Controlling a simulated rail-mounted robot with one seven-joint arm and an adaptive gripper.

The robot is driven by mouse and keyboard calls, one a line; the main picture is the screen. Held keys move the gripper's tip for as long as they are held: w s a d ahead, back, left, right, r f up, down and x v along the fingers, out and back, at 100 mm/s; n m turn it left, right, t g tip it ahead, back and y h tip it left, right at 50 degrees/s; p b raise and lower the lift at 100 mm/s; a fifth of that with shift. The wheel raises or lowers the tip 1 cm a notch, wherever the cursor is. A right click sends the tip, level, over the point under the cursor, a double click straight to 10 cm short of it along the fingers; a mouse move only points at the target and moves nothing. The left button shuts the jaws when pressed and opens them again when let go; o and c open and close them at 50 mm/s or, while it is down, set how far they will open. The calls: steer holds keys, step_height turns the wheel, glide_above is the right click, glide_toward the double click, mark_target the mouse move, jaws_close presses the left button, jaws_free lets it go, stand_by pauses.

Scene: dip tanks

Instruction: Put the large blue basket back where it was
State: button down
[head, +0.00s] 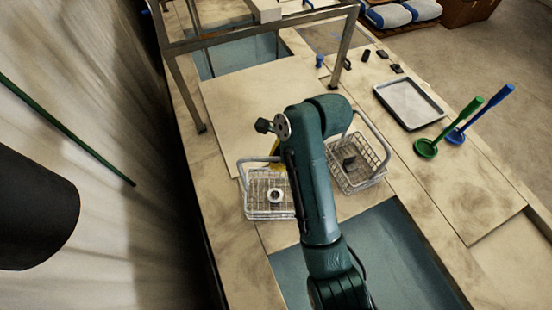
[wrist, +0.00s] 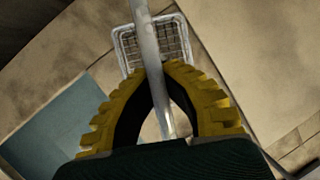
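Two wire baskets with grey handles show in the head view; neither looks clearly blue. The left basket (head: 262,207) holds a ring-shaped metal part, and its handle arches toward my gripper. The right basket (head: 362,177) holds a dark part, and its handle stands up beside my arm. My gripper (head: 275,151) is mostly hidden behind my arm; a bit of yellow finger shows above the left basket. In the wrist view, the yellow fingers (wrist: 160,72) close around a grey handle bar, with a wire basket (wrist: 126,42) beyond. Whether the basket is lifted is unclear.
Sunken blue tanks lie in front (head: 385,250) and at the back (head: 235,57), under a metal frame (head: 260,33). A pale board (head: 250,100) lies between them.

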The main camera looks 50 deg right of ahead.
stand_by(0.3)
steer(key=c, duration=1.7)
jaws_free()
steer(key=shift+f, duration=0.2)
steer(key=o, duration=0.5)
steer(key=shift+c, duration=0.2)
steer(key=shift+r, duration=0.1)
steer(key=v, duration=1.2)
steer(key=shift+d, duration=0.1)
